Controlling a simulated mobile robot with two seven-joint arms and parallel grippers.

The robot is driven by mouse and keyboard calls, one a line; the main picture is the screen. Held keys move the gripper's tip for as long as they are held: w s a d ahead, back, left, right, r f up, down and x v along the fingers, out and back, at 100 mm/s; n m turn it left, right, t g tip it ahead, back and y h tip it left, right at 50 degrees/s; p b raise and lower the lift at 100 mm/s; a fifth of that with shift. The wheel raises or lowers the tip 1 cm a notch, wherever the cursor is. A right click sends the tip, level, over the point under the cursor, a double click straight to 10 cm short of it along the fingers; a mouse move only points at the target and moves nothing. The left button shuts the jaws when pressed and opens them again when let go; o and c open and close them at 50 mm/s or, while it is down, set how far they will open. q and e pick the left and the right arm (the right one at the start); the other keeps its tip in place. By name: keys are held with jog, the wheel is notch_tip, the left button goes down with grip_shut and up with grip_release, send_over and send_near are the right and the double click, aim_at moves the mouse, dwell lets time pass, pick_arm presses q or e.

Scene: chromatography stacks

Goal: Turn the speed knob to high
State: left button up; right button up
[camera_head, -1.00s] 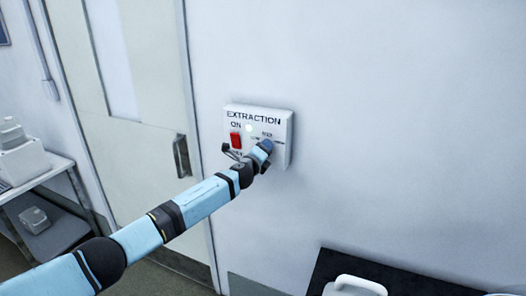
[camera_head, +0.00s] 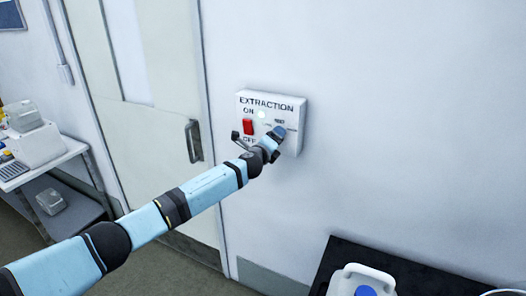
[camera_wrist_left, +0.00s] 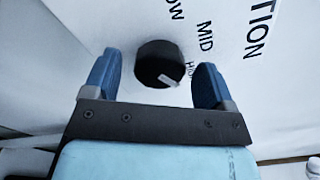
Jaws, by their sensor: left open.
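The white EXTRACTION box (camera_head: 301,143) is on the wall in the head view, with a red ON/OFF switch (camera_head: 248,127) on its left. My left gripper (camera_head: 277,134) is at the right part of the box and hides the knob there. In the left wrist view, the black speed knob (camera_wrist_left: 155,58) sits between the two open blue fingers of my left gripper (camera_wrist_left: 160,64). There are gaps between the knob and both fingers. The knob's white mark points to the lower right, close to the partly covered HIGH label; LOW and MID are further up. My right gripper is not in view.
A door with a dark handle (camera_head: 194,141) is left of the box. A bench (camera_head: 62,154) with equipment stands at far left. A black-topped surface (camera_head: 392,267) with a white device (camera_head: 352,277) is at lower right. The wall right of the box is clear.

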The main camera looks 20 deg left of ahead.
pick_arm(q)
jog(key=s+a+b, duration=0.1)
jog(key=s+a, duration=0.1)
jog(key=s, duration=1)
jog(key=shift+a, duration=0.2)
jog(key=s+d+f+n+g+h, duration=0.1)
jog(key=s+d+f+n+g, duration=0.15)
jog(key=s+f+n, duration=0.5)
jog(key=s+d+f+n+g, duration=0.2)
jog(key=s+d+f+n, duration=0.15)
jog(key=s+f, duration=0.85)
jog(key=s+a+f+n, duration=0.1)
jog(key=s+f+n, duration=0.3)
jog(key=s, duration=0.4)
jog(key=s+a+f+n+g, duration=0.1)
jog(key=s+f+n, duration=0.3)
jog(key=s, duration=0.4)
jog(key=s+a+f+n+g+y, duration=0.1)
jog(key=s+a+f+n, duration=0.2)
jog(key=s, duration=0.5)
jog(key=shift+f+n, duration=0.45)
jog(key=shift+n, duration=0.25)
jog(key=shift+c, duration=0.4)
